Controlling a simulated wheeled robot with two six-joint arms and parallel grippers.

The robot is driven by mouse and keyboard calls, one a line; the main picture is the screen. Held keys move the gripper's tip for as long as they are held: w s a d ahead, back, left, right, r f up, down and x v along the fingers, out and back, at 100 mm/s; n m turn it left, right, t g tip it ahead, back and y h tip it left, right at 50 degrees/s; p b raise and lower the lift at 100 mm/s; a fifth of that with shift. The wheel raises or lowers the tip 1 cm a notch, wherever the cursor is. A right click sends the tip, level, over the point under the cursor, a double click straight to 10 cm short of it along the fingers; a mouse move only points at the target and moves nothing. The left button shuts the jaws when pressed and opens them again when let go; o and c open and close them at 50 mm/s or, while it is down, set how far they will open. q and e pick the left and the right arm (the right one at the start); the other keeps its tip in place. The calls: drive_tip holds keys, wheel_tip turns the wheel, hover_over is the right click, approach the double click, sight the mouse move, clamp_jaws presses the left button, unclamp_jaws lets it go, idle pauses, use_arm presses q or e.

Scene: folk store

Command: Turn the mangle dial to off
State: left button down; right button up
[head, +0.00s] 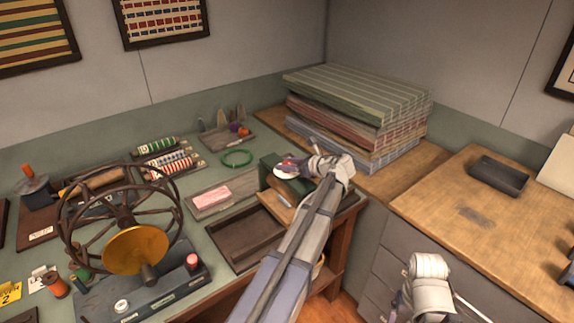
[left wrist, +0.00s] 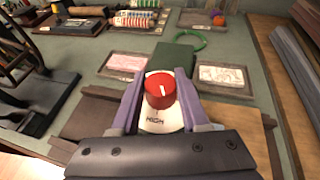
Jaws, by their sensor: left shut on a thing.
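The red dial (left wrist: 160,90) has a white pointer line and sits on a pale plate (left wrist: 162,125) marked HIGH at its near edge. My left gripper (head: 290,167) is shut on the dial, one purple finger on each side, as the left wrist view shows. In the head view the dial's plate (head: 284,173) shows beside a dark green box (head: 272,162), and the gripper partly covers the dial. My right arm shows at the lower right; its fingers cannot be made out.
A spoked handwheel (head: 72,246) stands at the left of the green bench. An open wooden tray (head: 243,236) lies just left of my left arm. Folded striped cloths (head: 355,95) are stacked behind it. A wooden counter (head: 480,225) on the right has clear room.

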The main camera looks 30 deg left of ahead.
use_arm(q)
drive_tip(key=n+g, duration=0.4)
drive_tip(key=g, duration=0.1)
drive_tip(key=shift+w, duration=0.25)
drive_tip(key=shift+s+n+g+h, duration=0.2)
drive_tip(key=shift+n+g+h, duration=0.5)
drive_tip(key=shift+n+g, duration=0.8)
drive_tip(key=shift+c, duration=2)
unclamp_jaws()
drive_tip(key=p+v, duration=0.3)
drive_tip(key=v, duration=0.4)
drive_tip(key=shift+w+d, duration=0.25)
drive_tip(key=shift+d, duration=0.05)
